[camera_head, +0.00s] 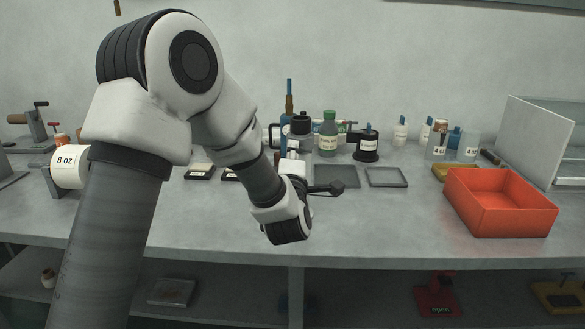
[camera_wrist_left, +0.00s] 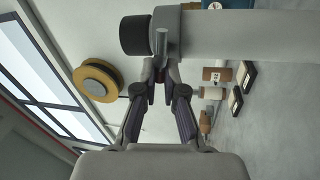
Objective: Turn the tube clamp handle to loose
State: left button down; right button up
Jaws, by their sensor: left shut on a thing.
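In the left wrist view, a thick pale grey tube (camera_wrist_left: 250,36) crosses the top of the picture. A collar (camera_wrist_left: 165,22) and a black round cap (camera_wrist_left: 135,35) sit at its left end. A short grey handle (camera_wrist_left: 161,44) sticks out beside the collar. My left gripper (camera_wrist_left: 163,68) has its fingertips closed together at this handle. In the head view my left arm covers the place, and the gripper fingers and the handle cannot be made out there. My right gripper is not in view.
An orange bin (camera_head: 500,208) stands at the right of the table. Bottles, including a green one (camera_head: 328,135), stand at the back. A flat grey tray (camera_head: 387,177) lies in front of them. A white 8 oz cylinder (camera_head: 70,167) is at left. The right front table is clear.

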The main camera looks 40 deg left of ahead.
pick_arm(q)
jog(key=shift+f+n+b, duration=0.2)
jog(key=shift+n+b, duration=0.7)
jog(key=shift+n, duration=0.1)
jog(key=c, duration=1.2)
grip_release()
jog(key=shift+c, duration=0.2)
jog(key=v, duration=1.2)
jog(key=shift+d, duration=0.15)
jog(key=shift+w, duration=0.15)
